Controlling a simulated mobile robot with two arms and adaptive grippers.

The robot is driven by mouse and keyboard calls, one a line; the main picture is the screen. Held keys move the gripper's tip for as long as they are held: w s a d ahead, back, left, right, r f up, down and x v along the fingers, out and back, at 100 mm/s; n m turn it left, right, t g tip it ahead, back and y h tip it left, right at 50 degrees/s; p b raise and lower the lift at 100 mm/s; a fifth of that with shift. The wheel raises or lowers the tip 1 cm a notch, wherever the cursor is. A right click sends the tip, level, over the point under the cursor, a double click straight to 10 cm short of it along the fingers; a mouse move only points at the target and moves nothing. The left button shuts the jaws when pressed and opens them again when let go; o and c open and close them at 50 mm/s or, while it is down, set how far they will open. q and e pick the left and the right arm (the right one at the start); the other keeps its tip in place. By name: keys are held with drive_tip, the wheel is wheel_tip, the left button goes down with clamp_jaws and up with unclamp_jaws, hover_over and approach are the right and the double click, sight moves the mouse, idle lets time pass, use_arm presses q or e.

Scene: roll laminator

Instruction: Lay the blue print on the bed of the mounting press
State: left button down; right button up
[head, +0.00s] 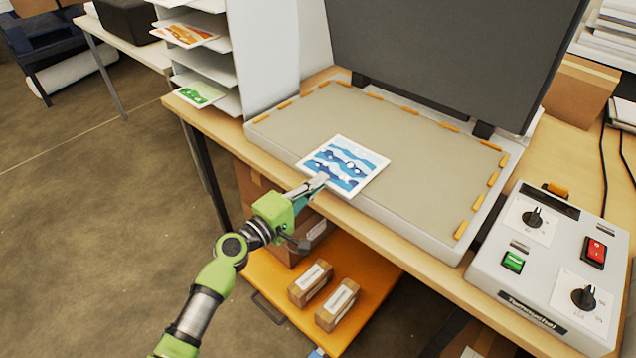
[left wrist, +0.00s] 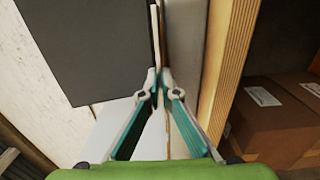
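The blue print (head: 345,163), a white sheet with blue wave bands, is at the front left part of the mounting press bed (head: 420,165), overlapping its front edge. My left gripper (head: 318,182) reaches in from the front and is shut on the print's near edge. In the left wrist view the fingertips (left wrist: 158,75) meet on the print, which shows edge-on as a thin strip (left wrist: 156,35). Whether the print touches the bed or is just above it I cannot tell. The press's dark lid (head: 450,50) stands raised behind the bed. My right gripper is not in view.
A sorter rack (head: 215,60) with an orange print (head: 188,35) and a green print (head: 197,95) stands left of the press. A control box (head: 550,260) stands to the right. Below is an orange shelf (head: 375,275) with small boxes. Orange tabs line the bed's edges.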

use_arm(q)
drive_tip(key=shift+f, duration=0.15)
idle(0.7)
drive_tip(key=c, duration=2.2)
unclamp_jaws()
drive_tip(key=v, duration=1.2)
